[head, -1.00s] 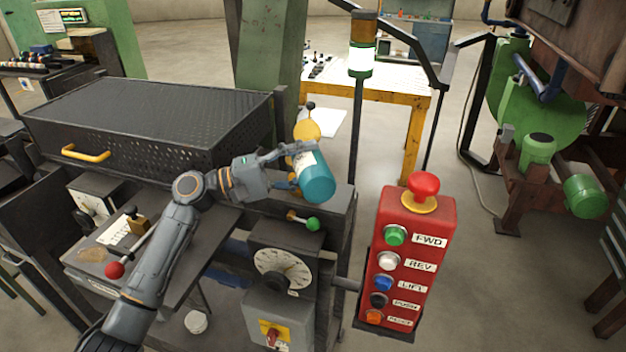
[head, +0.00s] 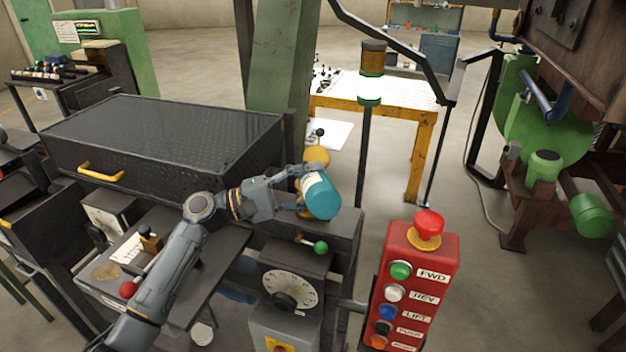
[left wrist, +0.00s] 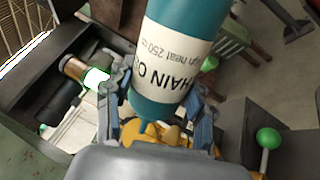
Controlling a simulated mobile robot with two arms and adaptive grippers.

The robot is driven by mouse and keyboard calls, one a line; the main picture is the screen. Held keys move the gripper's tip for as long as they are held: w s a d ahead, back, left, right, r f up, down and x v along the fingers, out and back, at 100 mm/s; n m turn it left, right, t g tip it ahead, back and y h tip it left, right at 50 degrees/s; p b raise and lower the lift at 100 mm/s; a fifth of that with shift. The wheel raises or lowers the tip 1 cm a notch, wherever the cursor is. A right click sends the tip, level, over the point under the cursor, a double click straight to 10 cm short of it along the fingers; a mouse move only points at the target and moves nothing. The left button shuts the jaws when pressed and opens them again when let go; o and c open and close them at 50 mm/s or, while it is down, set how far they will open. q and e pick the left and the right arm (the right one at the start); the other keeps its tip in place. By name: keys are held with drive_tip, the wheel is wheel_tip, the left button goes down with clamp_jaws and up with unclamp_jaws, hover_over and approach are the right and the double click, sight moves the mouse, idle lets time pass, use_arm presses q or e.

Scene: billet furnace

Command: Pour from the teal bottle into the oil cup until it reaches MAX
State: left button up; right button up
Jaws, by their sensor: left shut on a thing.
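The teal bottle (head: 321,199) has a white label, readable in part as chain oil in the left wrist view (left wrist: 178,62). My left gripper (head: 302,180) is shut on it. The bottle is tilted, its teal base toward the lower right in the head view. In the left wrist view its narrow neck points down toward yellow parts (left wrist: 150,132) below. A yellow round part (head: 317,156) with a black knob stands just behind the bottle; I cannot tell whether it belongs to the oil cup. No MAX mark or oil level is visible. My right gripper is out of view.
A red button box (head: 418,285) stands at the front right. A signal post (head: 367,150) rises behind the bottle. A black perforated cover (head: 165,140) lies to the left. A green-knobbed lever (head: 320,247) sits just below the bottle. Open floor lies right of the post.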

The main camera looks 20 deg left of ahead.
use_arm(q)
drive_tip(key=shift+r+n+p, duration=0.4)
drive_tip(key=shift+r+p, duration=0.05)
drive_tip(key=shift+p, duration=0.15)
drive_tip(key=shift+w+r+n+p, duration=0.15)
drive_tip(key=shift+r+n+p, duration=0.15)
drive_tip(key=shift+n+p, duration=0.3)
idle(1.1)
idle(1.5)
idle(1.6)
